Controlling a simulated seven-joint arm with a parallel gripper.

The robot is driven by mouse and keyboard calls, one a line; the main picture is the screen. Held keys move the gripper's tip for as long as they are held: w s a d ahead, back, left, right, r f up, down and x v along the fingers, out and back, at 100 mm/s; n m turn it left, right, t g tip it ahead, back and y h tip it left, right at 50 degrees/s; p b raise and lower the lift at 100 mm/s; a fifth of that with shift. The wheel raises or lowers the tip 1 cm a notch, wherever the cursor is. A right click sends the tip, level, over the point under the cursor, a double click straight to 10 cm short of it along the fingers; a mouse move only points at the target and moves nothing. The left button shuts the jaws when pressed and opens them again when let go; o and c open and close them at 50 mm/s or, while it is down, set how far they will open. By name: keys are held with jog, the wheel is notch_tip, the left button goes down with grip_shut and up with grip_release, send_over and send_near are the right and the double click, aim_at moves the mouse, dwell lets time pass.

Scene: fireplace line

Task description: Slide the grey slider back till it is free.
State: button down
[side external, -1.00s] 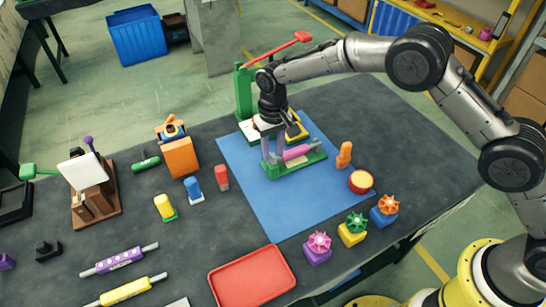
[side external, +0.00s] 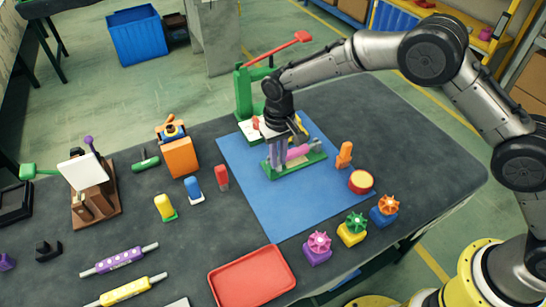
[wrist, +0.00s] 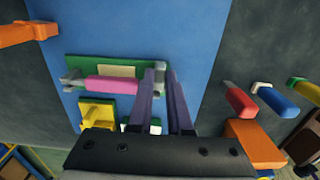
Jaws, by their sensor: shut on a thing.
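The green base (side external: 311,164) with a pink cylinder (side external: 298,153) lies on the blue mat (side external: 262,205). In the wrist view the pink cylinder (wrist: 112,86) lies along the green base (wrist: 90,65), with a grey bracket (wrist: 73,82) at its left end. My gripper (side external: 277,163) points down at the base's left end; its purple fingers (wrist: 167,72) show in the wrist view at the pink cylinder's right end. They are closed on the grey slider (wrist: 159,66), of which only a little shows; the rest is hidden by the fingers.
A green press with a red lever (side external: 277,50) stands close behind my gripper. A yellow frame (wrist: 97,112) is beside the base. The front of the mat is clear.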

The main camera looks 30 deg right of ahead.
jog(key=c, duration=1)
grip_release()
jog(key=shift+o, duration=0.2)
jog(key=shift+r, duration=3.05)
notch_tip(320, 180, up, 14)
